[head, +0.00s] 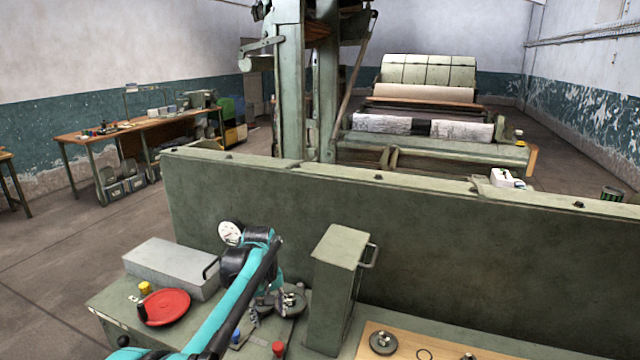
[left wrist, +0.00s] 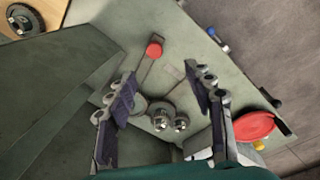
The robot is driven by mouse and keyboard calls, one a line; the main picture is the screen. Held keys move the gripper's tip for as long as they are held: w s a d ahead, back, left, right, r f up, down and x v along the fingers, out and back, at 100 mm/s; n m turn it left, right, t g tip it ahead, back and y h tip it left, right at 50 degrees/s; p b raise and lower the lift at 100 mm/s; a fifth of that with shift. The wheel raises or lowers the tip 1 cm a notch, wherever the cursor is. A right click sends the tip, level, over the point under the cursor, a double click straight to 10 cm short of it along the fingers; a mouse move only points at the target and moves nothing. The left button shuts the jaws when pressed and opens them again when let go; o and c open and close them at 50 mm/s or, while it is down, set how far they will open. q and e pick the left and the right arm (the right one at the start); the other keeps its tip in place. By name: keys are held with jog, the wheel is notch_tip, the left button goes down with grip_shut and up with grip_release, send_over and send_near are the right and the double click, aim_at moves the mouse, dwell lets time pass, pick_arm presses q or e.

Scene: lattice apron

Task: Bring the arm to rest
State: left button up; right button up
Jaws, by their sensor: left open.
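My left arm (head: 235,308) comes in from the lower left of the head view and bends over the green bench top. My left gripper (head: 266,311) is low over the bench, partly hidden by the arm. In the left wrist view its two fingers (left wrist: 162,84) stand wide apart with nothing held between them. Round metal parts (left wrist: 165,118) on the bench show beyond and between the fingers. Whether the fingers touch them I cannot tell. My right gripper is not in view.
A green box-shaped post (head: 336,290) with a handle stands right of the gripper. A grey box (head: 172,270) and red dish (head: 167,307) are left. Red (head: 278,349) and blue (head: 236,338) pieces are in front. A wooden board (head: 410,350) lies right; a high green panel (head: 480,250) stands behind.

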pick_arm(q)
jog(key=s+a+r+m+t, duration=0.1)
jog(key=s+r+m+t, duration=0.15)
jog(key=s, duration=0.55)
jog(key=s+a+r+m+t, duration=0.1)
jog(key=s+r, duration=0.3)
jog(key=s, duration=0.4)
jog(key=s+f+m+t, duration=0.1)
jog(key=s+f, duration=0.2)
jog(key=s, duration=0.4)
jog(key=s+f+m+t, duration=0.1)
jog(key=s+f+m, duration=0.1)
jog(key=s, duration=0.6)
jog(key=shift+a+f+t+b, duration=0.35)
jog(key=shift+a+f, duration=0.1)
jog(key=shift+f, duration=0.2)
